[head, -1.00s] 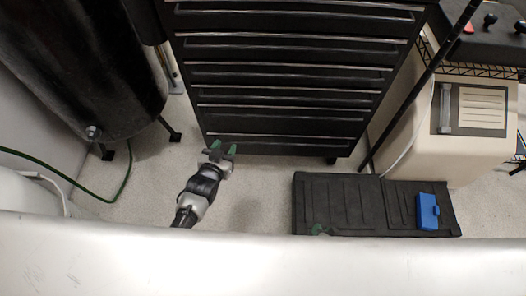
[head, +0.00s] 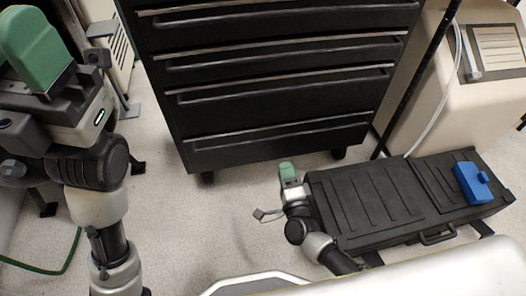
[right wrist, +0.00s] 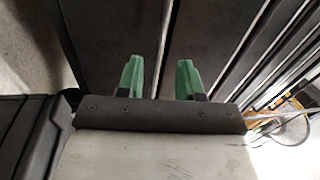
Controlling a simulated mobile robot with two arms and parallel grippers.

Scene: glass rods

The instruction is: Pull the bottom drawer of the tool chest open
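The black tool chest (head: 162,90) stands at the back. Its bottom drawer (head: 290,147) looks flush with the drawers above, with a long bar handle (head: 280,127) along its top. My right gripper (head: 288,172) is in front of and below that drawer, beside the black case. In the right wrist view its two green fingers (right wrist: 159,80) are apart with nothing held, and dark drawer fronts (right wrist: 215,35) lie beyond. I cannot tell how far they are from the handle. My left gripper (head: 35,48) is large at the upper left, away from the chest; only one green finger shows clearly.
A black case (head: 365,205) lies on the floor at the right, with a blue object (head: 470,183) on it. A beige machine (head: 435,95) and a black pole (head: 418,75) stand right of the chest. The floor left of my right gripper is clear.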

